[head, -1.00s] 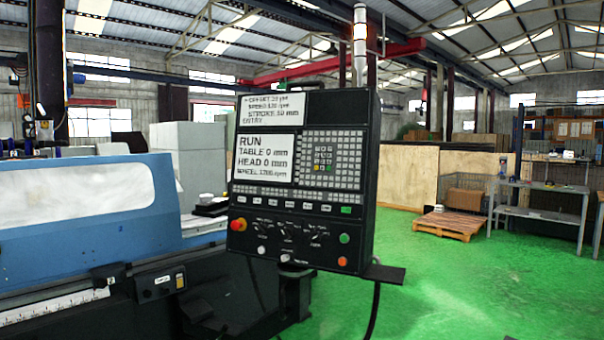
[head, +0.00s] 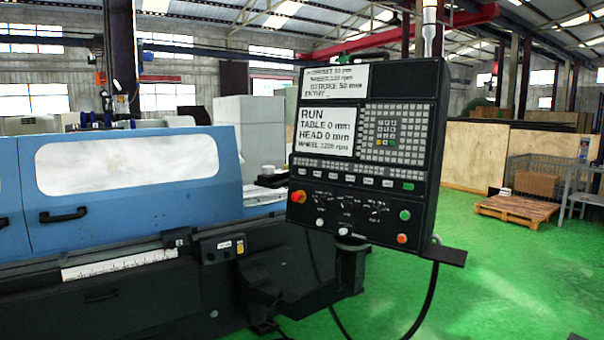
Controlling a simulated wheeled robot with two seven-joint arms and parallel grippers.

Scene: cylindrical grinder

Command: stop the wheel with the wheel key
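The black control panel (head: 368,150) of the grinder stands on a bracket right of the machine. Its lower screen (head: 323,131) reads RUN, TABLE 0 mm, HEAD 0 mm and a WHEEL speed of about 1200 rpm. Below the screens is a row of labelled keys (head: 345,179), one of them green (head: 408,186); the key labels are too small to read. Lower down are a red knob (head: 298,196), a green button (head: 405,215) and an orange-red button (head: 402,238). Neither of my grippers shows in the head view.
The blue grinder (head: 130,185) with a windowed door fills the left side. A small button box (head: 222,247) sits on its front. A dark shelf (head: 445,255) juts from the panel's lower right. Green floor (head: 500,290) lies clear at right, before a wooden pallet (head: 515,208).

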